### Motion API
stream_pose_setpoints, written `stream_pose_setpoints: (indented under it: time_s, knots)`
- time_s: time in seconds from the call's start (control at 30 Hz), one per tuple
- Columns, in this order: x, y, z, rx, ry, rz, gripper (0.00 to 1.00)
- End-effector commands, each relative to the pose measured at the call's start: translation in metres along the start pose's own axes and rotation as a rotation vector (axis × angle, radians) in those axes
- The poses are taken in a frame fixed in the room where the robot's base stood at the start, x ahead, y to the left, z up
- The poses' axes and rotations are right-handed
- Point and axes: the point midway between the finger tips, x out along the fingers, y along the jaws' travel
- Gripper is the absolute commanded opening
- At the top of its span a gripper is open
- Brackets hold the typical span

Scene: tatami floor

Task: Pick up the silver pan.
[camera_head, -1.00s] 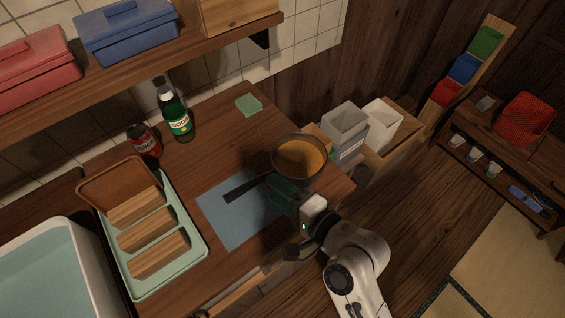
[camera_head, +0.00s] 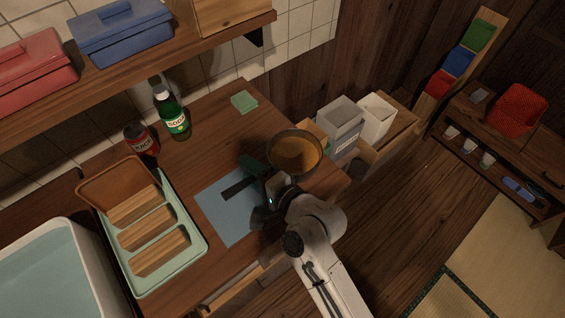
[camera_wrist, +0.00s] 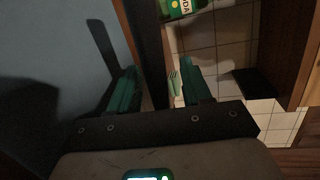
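The pan (camera_head: 295,153) rests near the right end of the wooden counter. It looks dark-rimmed with an orange-brown inside, not clearly silver. Its dark handle (camera_head: 236,189) points left over the blue mat. My gripper (camera_head: 254,167) is at the handle, close to the pan's body, and hides part of it. In the wrist view my gripper (camera_wrist: 158,68) shows two green fingers set apart. A dark bar, apparently the handle (camera_wrist: 149,45), passes between them. I see gaps beside it, so the fingers do not look closed on it.
The blue mat (camera_head: 225,212) lies under the handle. A green bottle (camera_head: 175,120), a red can (camera_head: 141,139) and a mint tray (camera_head: 192,265) with wooden blocks stand to the left. A green sponge (camera_head: 244,102) lies behind. Grey (camera_head: 340,122) and white bins (camera_head: 376,117) stand at right.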

Motion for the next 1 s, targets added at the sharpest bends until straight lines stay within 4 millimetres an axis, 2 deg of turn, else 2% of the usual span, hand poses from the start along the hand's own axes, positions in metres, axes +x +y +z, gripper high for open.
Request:
stream_pose_setpoints:
  time_s: [0.03, 0.5, 1.0]
  knots:
    - [-0.0002, 0.0, -0.0001, 0.0, 0.0, 0.0, 0.43]
    - [-0.0005, 0.0002, -0.0003, 0.0, 0.001, 0.0, 0.0]
    - [-0.0005, -0.0011, -0.0005, -0.001, 0.001, -0.001, 0.0]
